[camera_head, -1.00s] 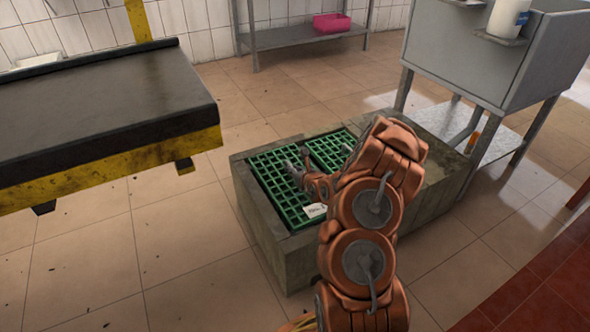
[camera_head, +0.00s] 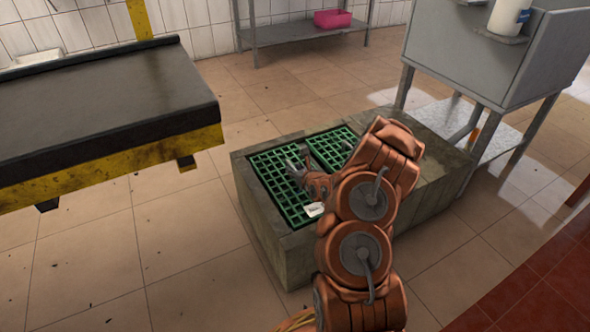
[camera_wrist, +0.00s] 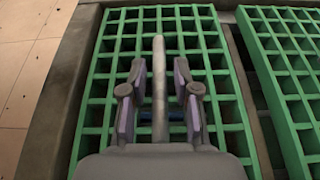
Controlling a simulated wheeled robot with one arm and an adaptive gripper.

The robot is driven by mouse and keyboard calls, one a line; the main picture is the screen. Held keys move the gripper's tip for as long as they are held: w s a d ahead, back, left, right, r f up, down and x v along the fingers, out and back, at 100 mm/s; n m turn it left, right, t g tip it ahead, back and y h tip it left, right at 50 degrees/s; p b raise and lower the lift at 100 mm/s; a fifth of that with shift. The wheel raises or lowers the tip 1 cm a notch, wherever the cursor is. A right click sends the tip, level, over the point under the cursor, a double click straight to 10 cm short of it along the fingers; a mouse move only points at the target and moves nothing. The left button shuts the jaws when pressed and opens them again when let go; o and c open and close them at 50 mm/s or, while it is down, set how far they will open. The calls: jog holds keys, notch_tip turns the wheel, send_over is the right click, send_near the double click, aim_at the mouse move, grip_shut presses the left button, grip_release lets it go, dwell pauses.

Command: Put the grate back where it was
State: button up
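Two green grates lie side by side on a low concrete block. The left grate (camera_head: 272,163) fills the middle of the wrist view (camera_wrist: 105,60). The right grate (camera_head: 338,135) is partly hidden by my arm; in the wrist view (camera_wrist: 285,75) it sits at a slant, with a dark gap between the two. My gripper (camera_head: 296,168) is over the left grate. In the wrist view its two fingers (camera_wrist: 160,100) are apart, with a grey bar (camera_wrist: 159,60) between them and space on both sides. I cannot tell whether the bar is fixed to the grate.
The concrete block (camera_head: 265,240) has a raised rim. A white tag (camera_head: 315,210) shows by the left grate's near edge. A black-topped yellow table (camera_head: 100,110) stands left, a grey metal cabinet (camera_head: 480,55) right. A pink bin (camera_head: 332,19) sits on a rear shelf.

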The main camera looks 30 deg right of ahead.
jog(key=shift+o, duration=0.2)
jog(key=shift+r+b, duration=0.45)
jog(key=d+p+v, duration=0.1)
jog(key=p+v, duration=0.3)
jog(key=v, duration=0.8)
jog(key=shift+a, duration=0.45)
